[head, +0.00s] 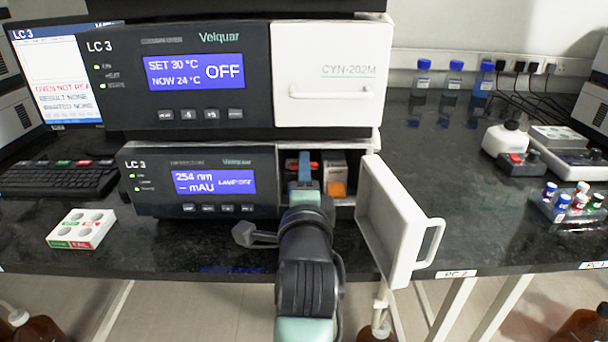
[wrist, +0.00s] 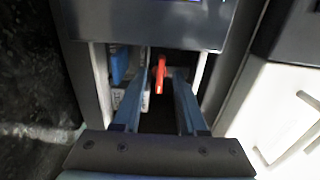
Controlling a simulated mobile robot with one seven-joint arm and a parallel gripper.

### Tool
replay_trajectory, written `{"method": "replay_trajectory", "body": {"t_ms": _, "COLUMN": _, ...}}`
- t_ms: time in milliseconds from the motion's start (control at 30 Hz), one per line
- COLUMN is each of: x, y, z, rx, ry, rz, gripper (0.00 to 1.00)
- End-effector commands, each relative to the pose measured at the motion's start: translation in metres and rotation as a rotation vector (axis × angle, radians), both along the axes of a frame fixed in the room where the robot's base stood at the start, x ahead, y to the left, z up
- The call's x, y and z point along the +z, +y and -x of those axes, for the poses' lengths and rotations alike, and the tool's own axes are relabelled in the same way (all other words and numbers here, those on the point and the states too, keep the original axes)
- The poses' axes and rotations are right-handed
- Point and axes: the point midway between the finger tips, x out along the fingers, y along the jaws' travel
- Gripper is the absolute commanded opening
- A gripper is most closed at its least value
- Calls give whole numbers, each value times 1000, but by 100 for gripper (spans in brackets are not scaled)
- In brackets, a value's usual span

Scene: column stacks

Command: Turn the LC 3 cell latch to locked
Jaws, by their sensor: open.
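The lower LC 3 unit (head: 205,185) has its white door (head: 385,215) swung open to the right, baring a compartment. Inside, a red latch lever (wrist: 160,72) shows in the wrist view, pointing toward the camera. A bit of red (head: 291,166) also shows in the head view, partly hidden. My gripper (head: 304,165) reaches into the compartment opening. In the wrist view, its two blue fingers (wrist: 157,88) are open, one on each side of the red lever, with gaps visible. I cannot tell any contact. Latch markings are not readable.
An orange-fronted part (head: 337,189) sits at the right inside the compartment. The upper LC 3 oven (head: 205,75) stands directly above, its white door closed. A white vial rack (head: 82,228) lies left on the dark bench (head: 450,200). Narrow compartment walls flank my fingers.

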Motion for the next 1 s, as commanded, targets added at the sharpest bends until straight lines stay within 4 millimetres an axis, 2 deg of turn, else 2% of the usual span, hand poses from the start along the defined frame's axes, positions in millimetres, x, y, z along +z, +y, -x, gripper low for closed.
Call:
{"method": "replay_trajectory", "body": {"t_ms": 167, "x": 0, "y": 0, "z": 0, "rx": 0, "ry": 0, "rz": 0, "gripper": 41}}
{"method": "replay_trajectory", "body": {"t_ms": 267, "x": 0, "y": 0, "z": 0, "rx": 0, "ry": 0, "rz": 0, "gripper": 27}}
{"method": "replay_trajectory", "body": {"t_ms": 400, "x": 0, "y": 0, "z": 0, "rx": 0, "ry": 0, "rz": 0, "gripper": 2}}
{"method": "replay_trajectory", "body": {"t_ms": 433, "x": 0, "y": 0, "z": 0, "rx": 0, "ry": 0, "rz": 0, "gripper": 0}}
{"method": "replay_trajectory", "body": {"t_ms": 1000, "x": 2, "y": 0, "z": 0, "rx": 0, "ry": 0, "rz": 55, "gripper": 0}}
